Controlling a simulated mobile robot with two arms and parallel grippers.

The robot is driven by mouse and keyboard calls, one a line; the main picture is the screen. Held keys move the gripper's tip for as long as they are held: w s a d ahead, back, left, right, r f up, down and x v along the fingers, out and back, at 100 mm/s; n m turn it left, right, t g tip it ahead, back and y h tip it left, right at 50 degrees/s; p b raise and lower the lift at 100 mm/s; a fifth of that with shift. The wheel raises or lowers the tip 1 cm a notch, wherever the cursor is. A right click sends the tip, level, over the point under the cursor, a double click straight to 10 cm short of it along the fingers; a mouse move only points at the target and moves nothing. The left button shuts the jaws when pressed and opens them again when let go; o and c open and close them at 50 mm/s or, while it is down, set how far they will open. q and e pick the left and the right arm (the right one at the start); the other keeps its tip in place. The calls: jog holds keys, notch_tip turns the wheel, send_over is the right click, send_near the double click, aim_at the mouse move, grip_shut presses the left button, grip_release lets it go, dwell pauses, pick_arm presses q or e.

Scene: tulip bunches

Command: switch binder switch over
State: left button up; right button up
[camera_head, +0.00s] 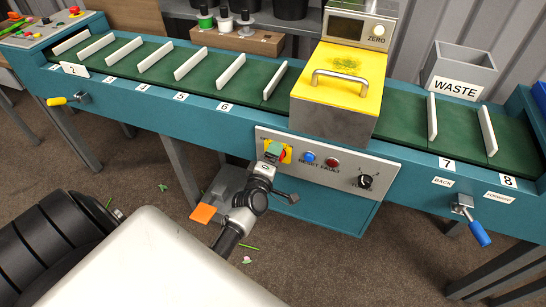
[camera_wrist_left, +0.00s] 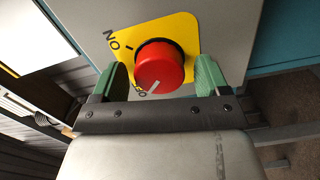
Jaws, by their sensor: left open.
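The binder switch is a round red knob (camera_wrist_left: 165,55) on a yellow plate (camera_wrist_left: 185,28) marked ON and OFF in the left wrist view. The white line on the knob points towards OFF. My left gripper (camera_wrist_left: 161,76) is open, with one green finger on each side of the knob; I cannot tell whether they touch it. In the head view my left gripper (camera_head: 275,151) is at the yellow plate (camera_head: 287,156) on the grey control panel (camera_head: 340,165) and hides most of the knob. My right gripper is not in view.
Beside the switch on the panel are a blue reset button (camera_head: 309,158), a red fault light (camera_head: 332,163) and a black dial (camera_head: 365,181). Above runs the green conveyor (camera_head: 245,82) with white dividers and a yellow-lidded machine (camera_head: 342,78). A waste bin (camera_head: 460,68) stands behind.

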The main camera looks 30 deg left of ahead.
pick_arm(q)
jog(key=v, duration=1)
jog(key=shift+s, duration=0.4)
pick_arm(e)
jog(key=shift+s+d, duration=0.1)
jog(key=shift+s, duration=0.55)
pick_arm(q)
jog(key=s+d+f+m+g+h+p, duration=0.2)
jog(key=s+d+f+m+g, duration=0.15)
jog(key=f, duration=0.35)
jog(key=s+d+f+m+g+h+p, duration=0.1)
jog(key=s+d+f+m+g+p, duration=0.15)
jog(key=s+f+m, duration=0.4)
jog(key=s+d+f+m+g+h+p, duration=0.2)
jog(key=s+f+g+p, duration=0.1)
jog(key=f, duration=0.6)
jog(key=s+f+m+g+p, duration=0.1)
jog(key=s+f+m+g, duration=0.2)
jog(key=s, duration=0.7)
jog(key=s+f+m+g+p, duration=0.2)
jog(key=s+f+m+g, duration=0.2)
jog(key=s, duration=0.7)
jog(key=shift+s+a+f+m+y, duration=0.3)
jog(key=shift+a+m, duration=0.2)
jog(key=shift+m, duration=0.5)
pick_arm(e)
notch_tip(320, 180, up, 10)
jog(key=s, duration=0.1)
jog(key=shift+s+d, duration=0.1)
